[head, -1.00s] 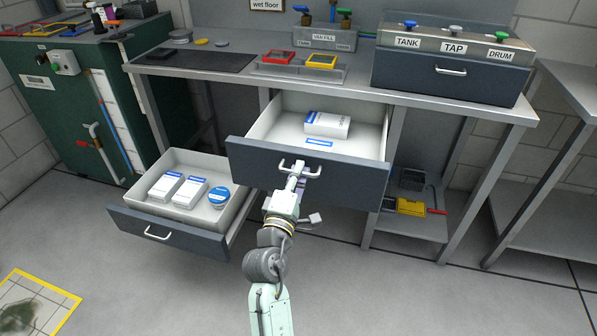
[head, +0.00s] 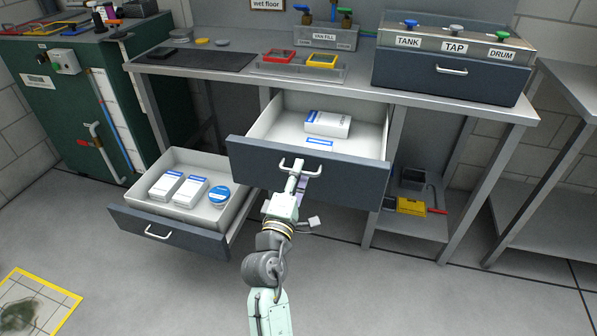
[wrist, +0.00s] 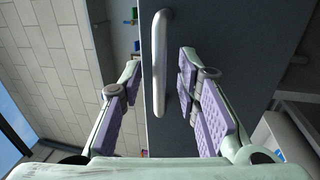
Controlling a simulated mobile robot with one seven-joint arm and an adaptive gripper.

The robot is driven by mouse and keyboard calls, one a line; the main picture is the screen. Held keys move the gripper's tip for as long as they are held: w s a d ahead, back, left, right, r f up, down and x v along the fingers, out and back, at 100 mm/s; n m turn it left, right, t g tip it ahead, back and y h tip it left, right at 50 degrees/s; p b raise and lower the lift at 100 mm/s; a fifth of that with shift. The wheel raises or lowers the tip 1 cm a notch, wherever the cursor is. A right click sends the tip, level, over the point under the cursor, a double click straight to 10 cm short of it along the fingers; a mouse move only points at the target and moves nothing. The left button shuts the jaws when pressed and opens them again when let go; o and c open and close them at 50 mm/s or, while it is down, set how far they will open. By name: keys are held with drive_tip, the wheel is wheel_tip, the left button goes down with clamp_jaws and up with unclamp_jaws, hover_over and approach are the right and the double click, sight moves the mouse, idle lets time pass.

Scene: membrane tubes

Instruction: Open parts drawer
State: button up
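The upper drawer (head: 250,160), with a dark blue-grey front, stands pulled out under the bench. A white box and a flat blue-and-white item lie in it. Its pale bar handle (head: 300,165) is on the front; it also shows in the wrist view (wrist: 160,60). My gripper (head: 296,180) is at this handle. In the wrist view my gripper (wrist: 160,72) has its purple-padded fingers apart, one on each side of the bar, with gaps to both. A lower drawer (head: 165,232) at the left is also pulled out. No label marks either as the parts drawer.
The lower drawer holds white-and-blue boxes (head: 190,192) and a round blue-lidded tub (head: 219,195). A closed drawer (head: 451,71) sits under the TANK, TAP and DRUM panel. A bench leg (head: 382,165) stands right of the upper drawer.

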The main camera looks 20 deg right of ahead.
drive_tip(key=v, duration=0.6)
drive_tip(key=shift+s, duration=0.2)
drive_tip(key=shift+a, duration=0.2)
